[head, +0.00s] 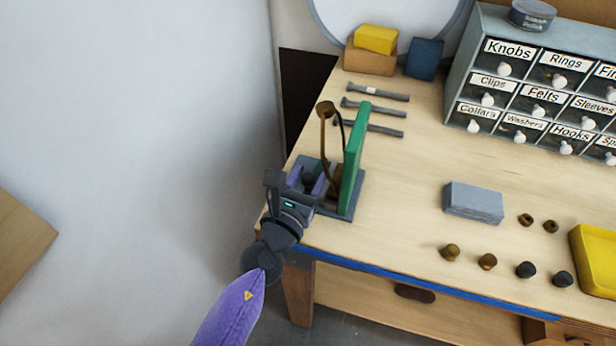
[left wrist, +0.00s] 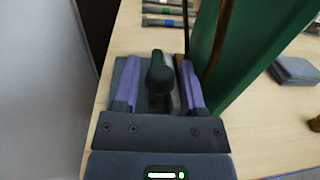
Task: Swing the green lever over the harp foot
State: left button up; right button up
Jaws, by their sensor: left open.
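The green lever (head: 354,160) stands upright as a tall flat bar on a grey base plate (head: 350,208) at the table's left front corner. It also shows large at the right of the left wrist view (left wrist: 245,55). The brown harp (head: 325,112) rises just left of the lever; its foot is mostly hidden behind my gripper. My left gripper (head: 309,176) is open beside the harp's lower part. In the left wrist view, a dark round knob (left wrist: 161,77) lies between its purple fingers (left wrist: 157,92), and I cannot tell whether they touch it. My right gripper is not in view.
Several grey bolt-like tools (head: 375,103) lie behind the lever. A grey block (head: 473,202), small knobs (head: 487,261) and a yellow tray (head: 597,258) are to the right. A labelled drawer cabinet (head: 540,85) stands at the back. The table between lever and block is clear.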

pick_arm(q)
grip_shut()
jog(key=shift+w, duration=0.1)
